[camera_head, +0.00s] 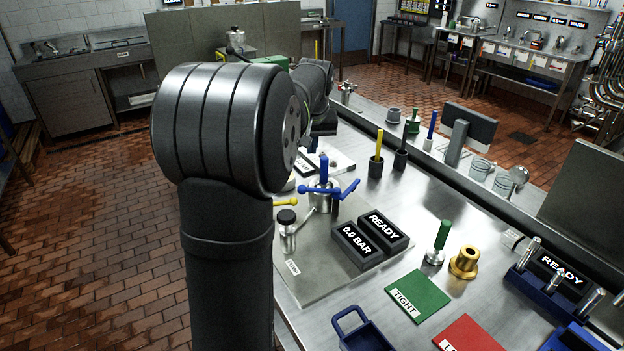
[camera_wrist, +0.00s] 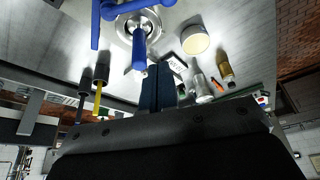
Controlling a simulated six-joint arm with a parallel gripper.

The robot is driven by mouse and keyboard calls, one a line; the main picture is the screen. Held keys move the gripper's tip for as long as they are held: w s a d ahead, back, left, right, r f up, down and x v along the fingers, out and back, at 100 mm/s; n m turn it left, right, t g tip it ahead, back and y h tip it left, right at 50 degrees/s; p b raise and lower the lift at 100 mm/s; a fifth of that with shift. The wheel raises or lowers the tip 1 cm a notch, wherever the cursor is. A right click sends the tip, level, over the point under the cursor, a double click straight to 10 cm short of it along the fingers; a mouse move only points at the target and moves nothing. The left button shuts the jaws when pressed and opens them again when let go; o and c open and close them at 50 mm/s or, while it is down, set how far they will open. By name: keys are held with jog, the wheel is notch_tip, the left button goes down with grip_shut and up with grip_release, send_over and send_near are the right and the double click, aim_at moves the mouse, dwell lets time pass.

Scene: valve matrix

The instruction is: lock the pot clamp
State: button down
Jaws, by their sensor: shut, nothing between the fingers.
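The pot clamp is a steel pot (camera_head: 322,204) with a blue upright lever (camera_head: 323,166) and blue side arms (camera_head: 348,189), on the plate on the bench. In the wrist view a blue lever (camera_wrist: 139,52) stands out over the round steel lid (camera_wrist: 126,30), with more blue bars at the top edge. My gripper (camera_wrist: 158,72) is shut and empty, with its fingertips just beside the end of that lever. I cannot tell whether they touch. In the head view my arm hides the gripper.
Two dark display blocks (camera_head: 371,238) reading 0.0 BAR and READY stand right of the pot. A yellow lever (camera_head: 286,201) and a black-capped fitting (camera_head: 287,222) are close on its left. Yellow, black and blue-handled tools stand behind. A green mat (camera_head: 419,296) lies in front.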

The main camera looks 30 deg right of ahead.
jog(key=shift+f, duration=0.1)
jog(key=x, duration=1)
jog(key=shift+s, duration=0.15)
jog(key=shift+s+a+f, duration=0.15)
jog(key=shift+s+a, duration=0.3)
jog(key=shift+s, duration=0.35)
jog(key=shift+s+a+f, duration=0.15)
jog(key=shift+s+a, duration=0.25)
jog(key=shift+s, duration=0.45)
